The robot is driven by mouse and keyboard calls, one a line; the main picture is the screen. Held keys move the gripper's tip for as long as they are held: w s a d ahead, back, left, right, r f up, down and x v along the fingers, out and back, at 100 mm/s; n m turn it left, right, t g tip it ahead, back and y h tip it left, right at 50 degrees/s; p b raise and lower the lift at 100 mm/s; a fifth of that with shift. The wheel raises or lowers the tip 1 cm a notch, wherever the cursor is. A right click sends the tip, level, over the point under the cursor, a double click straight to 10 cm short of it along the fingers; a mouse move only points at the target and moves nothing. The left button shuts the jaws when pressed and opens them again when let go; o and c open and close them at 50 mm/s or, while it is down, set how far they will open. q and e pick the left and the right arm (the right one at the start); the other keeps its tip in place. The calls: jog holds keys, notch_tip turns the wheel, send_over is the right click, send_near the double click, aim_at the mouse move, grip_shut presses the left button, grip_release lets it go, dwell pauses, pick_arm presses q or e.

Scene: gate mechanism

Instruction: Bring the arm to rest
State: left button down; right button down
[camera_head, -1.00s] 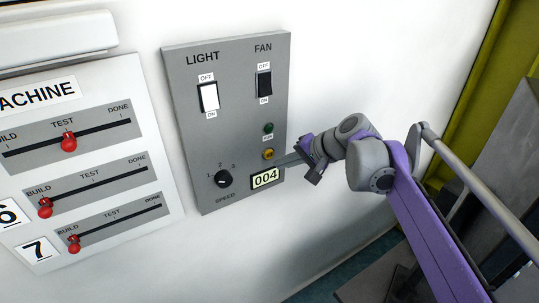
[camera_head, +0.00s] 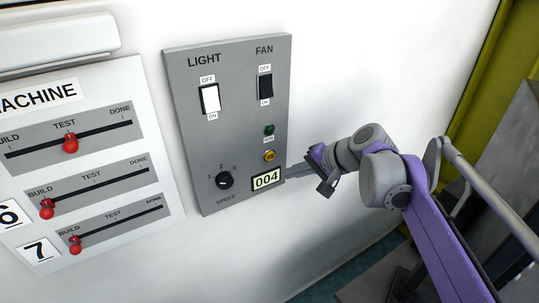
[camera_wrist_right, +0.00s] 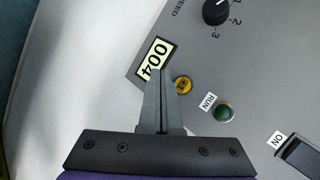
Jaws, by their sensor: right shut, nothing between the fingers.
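My right gripper (camera_head: 290,171) is shut and empty, at the right edge of the grey control panel (camera_head: 238,130) in the head view. Its fingertips are beside the display reading 004 (camera_head: 267,179). In the right wrist view the shut fingers (camera_wrist_right: 160,82) point at the panel and overlap the edge of the display (camera_wrist_right: 155,58). The yellow button (camera_head: 269,156) is close above the fingertips and clear of them. My left gripper does not show.
A board with red sliders (camera_head: 70,144) hangs to the left. Bare white wall (camera_head: 340,80) lies right of the panel.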

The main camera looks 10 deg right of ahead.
jog(key=s+d+f+n+g+h, duration=0.1)
jog(key=s+f+n+h, duration=0.5)
jog(key=s+f, duration=1.4)
jog(key=s+n, duration=0.1)
jog(key=s, duration=0.2)
jog(key=shift+d+f+h, duration=0.2)
jog(key=shift+f+h, duration=0.1)
jog(key=shift+f, duration=0.05)
